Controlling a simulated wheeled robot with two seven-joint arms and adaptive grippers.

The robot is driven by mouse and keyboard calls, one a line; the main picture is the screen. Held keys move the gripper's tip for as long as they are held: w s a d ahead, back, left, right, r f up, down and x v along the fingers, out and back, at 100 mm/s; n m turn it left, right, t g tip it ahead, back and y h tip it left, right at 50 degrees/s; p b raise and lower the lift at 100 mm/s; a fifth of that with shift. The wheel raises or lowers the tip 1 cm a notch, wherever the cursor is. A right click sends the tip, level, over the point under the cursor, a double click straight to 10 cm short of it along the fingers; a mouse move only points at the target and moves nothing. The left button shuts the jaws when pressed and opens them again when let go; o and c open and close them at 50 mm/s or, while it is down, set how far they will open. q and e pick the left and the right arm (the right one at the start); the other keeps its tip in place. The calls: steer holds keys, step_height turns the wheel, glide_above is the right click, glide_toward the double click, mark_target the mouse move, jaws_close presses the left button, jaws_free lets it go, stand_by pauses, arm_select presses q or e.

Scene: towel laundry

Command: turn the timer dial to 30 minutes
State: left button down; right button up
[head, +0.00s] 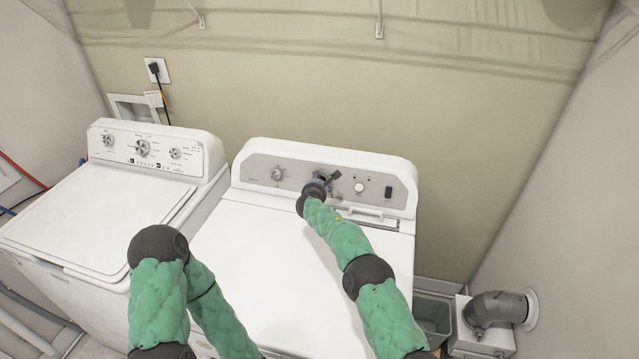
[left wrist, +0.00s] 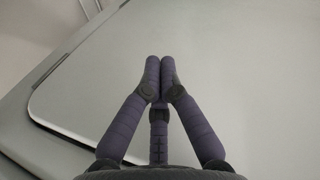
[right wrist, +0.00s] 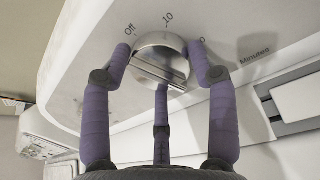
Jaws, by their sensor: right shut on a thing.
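The timer dial (right wrist: 160,55) is a round silver knob with a raised bar across it. It sits on the grey panel (head: 235,172) of the right-hand machine, with "Off", "10" and "Minutes" printed near it in the right wrist view. A further mark is partly covered by a finger. My right gripper (right wrist: 162,60) is shut on the dial, one finger on each side of it. In the head view my right gripper (head: 325,181) hides the dial. My left gripper (left wrist: 160,68) is shut and empty, its fingertips together above a white lid. The head view does not show its fingers.
The panel also carries another knob (head: 278,174), a white round button (head: 360,187) and a dark switch (head: 388,192). A white washer (head: 85,225) stands to the left. A grey bin (head: 433,312) and a vent pipe (head: 492,308) are at the right.

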steer(key=shift+w+d+r, duration=0.1)
steer(key=shift+r, duration=0.2)
steer(key=shift+r+n, duration=0.1)
steer(key=shift+n, duration=0.6)
steer(key=shift+r, duration=0.1)
steer(key=o, duration=1.1)
steer(key=shift+w, duration=0.15)
steer(key=shift+o, duration=0.2)
steer(key=shift+s+f, duration=0.25)
steer(key=d+v, duration=0.1)
steer(key=v, duration=1)
steer(key=shift+s+a+r, duration=0.25)
steer(key=shift+a+r, duration=0.05)
steer(key=shift+a, duration=0.15)
